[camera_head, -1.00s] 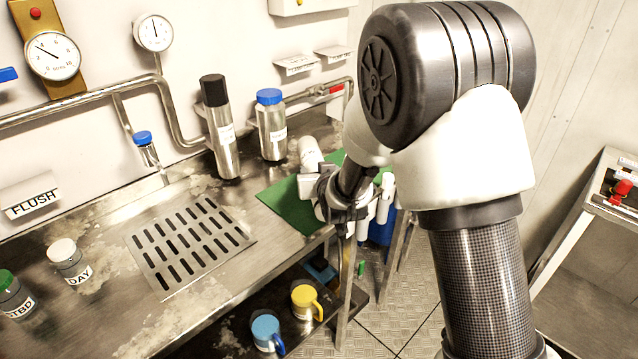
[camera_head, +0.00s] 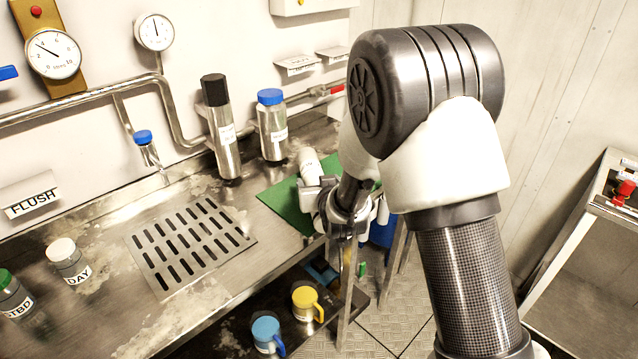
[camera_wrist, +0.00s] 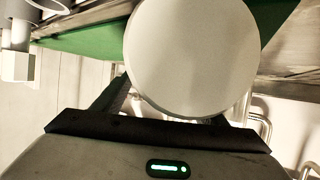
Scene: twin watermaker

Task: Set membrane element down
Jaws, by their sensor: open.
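The membrane element (camera_head: 309,164) is a white cylinder at the green mat (camera_head: 284,206) on the right end of the steel counter. In the wrist view its round white end (camera_wrist: 190,55) fills the upper middle, in front of the green mat (camera_wrist: 85,42). My gripper (camera_head: 318,188) is at the mat's front edge, close to the near end of the element. In the wrist view its dark fingers show on either side of the element's lower edge, and they are open. Whether a finger touches the element cannot be told. My arm hides the mat's right part.
A black-capped steel cylinder (camera_head: 221,130) and a blue-capped bottle (camera_head: 271,128) stand behind the mat. A slotted drain plate (camera_head: 190,243) lies to the left. Yellow (camera_head: 307,302) and blue (camera_head: 266,333) mugs sit on the lower shelf. A blue container (camera_head: 383,232) stands below the counter's right end.

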